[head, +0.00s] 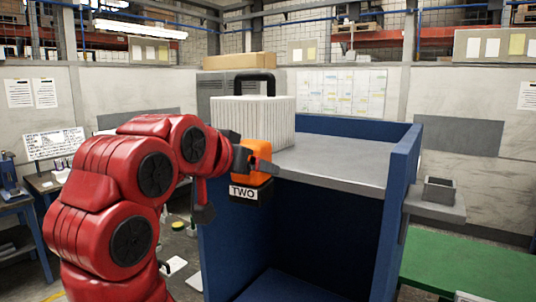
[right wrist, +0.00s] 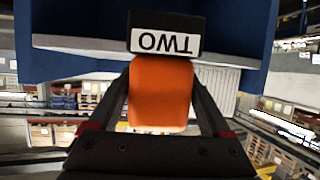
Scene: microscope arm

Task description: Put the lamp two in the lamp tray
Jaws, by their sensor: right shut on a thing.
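Lamp two (head: 259,150) has an orange body above a black base with a white "TWO" label. It is upright in the head view, in front of the blue cabinet's left side. My right gripper (head: 255,163), on the red arm, is shut on its orange body. In the right wrist view, lamp two (right wrist: 161,92) sits between both fingers of the gripper (right wrist: 163,95), and its label appears upside down. A small open grey box (head: 439,191) stands on a grey ledge at the cabinet's right; I cannot tell whether this is the lamp tray. My left gripper is not in view.
The blue cabinet (head: 395,215) has a grey top (head: 335,160) with clear room at its right. A white ribbed box (head: 253,120) with a black handle stands on its left part. Raised blue walls edge the top's back and right. A green surface (head: 455,265) is at the lower right.

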